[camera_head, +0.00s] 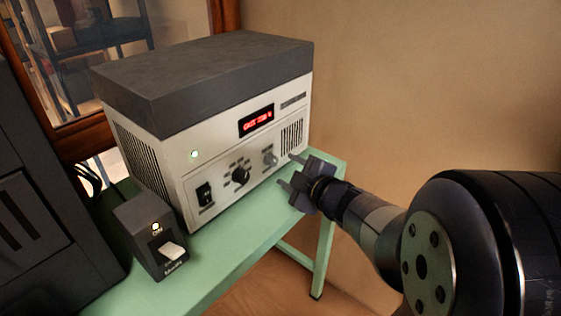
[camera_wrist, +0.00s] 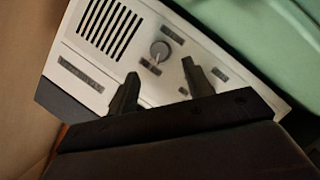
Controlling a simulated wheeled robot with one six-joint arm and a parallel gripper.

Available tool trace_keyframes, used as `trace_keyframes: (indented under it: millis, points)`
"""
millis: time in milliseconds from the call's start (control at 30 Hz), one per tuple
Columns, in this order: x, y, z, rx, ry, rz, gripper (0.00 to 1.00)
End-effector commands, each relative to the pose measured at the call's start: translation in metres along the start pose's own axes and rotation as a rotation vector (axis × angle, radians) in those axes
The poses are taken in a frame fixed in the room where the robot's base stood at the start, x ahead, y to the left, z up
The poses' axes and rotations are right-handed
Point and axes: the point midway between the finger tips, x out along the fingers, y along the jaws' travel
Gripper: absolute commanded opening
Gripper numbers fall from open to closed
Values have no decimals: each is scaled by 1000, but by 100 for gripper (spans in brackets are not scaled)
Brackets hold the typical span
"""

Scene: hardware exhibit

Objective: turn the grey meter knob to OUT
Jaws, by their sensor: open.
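The grey meter knob (camera_head: 269,158) is on the cream front panel of a box-shaped instrument (camera_head: 205,125), right of a larger black knob (camera_head: 240,175). In the wrist view the grey knob (camera_wrist: 160,50) is round, with small dark labels on either side that are too blurred to read. I cannot tell which label it points to. My gripper (camera_head: 285,169) is open and empty, just in front of the panel's right part. In the wrist view my gripper's fingertips (camera_wrist: 160,69) lie to either side below the knob, apart from it.
The instrument stands on a green table (camera_head: 228,240). A red display (camera_head: 256,120) and a black rocker switch (camera_head: 204,195) are on its panel. A small dark switch box (camera_head: 148,238) stands in front at left, a dark cabinet (camera_head: 40,200) beyond it. The wall (camera_head: 420,80) is at right.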

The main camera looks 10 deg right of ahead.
Motion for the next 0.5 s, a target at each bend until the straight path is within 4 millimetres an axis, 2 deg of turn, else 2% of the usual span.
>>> trace_keyframes:
  millis: [33,200,500]
  points:
    - [-12,4,-1,1,-3,4,48]
    - [-34,2,0,1,-3,2,48]
    - [-43,-1,0,1,0,-1,48]
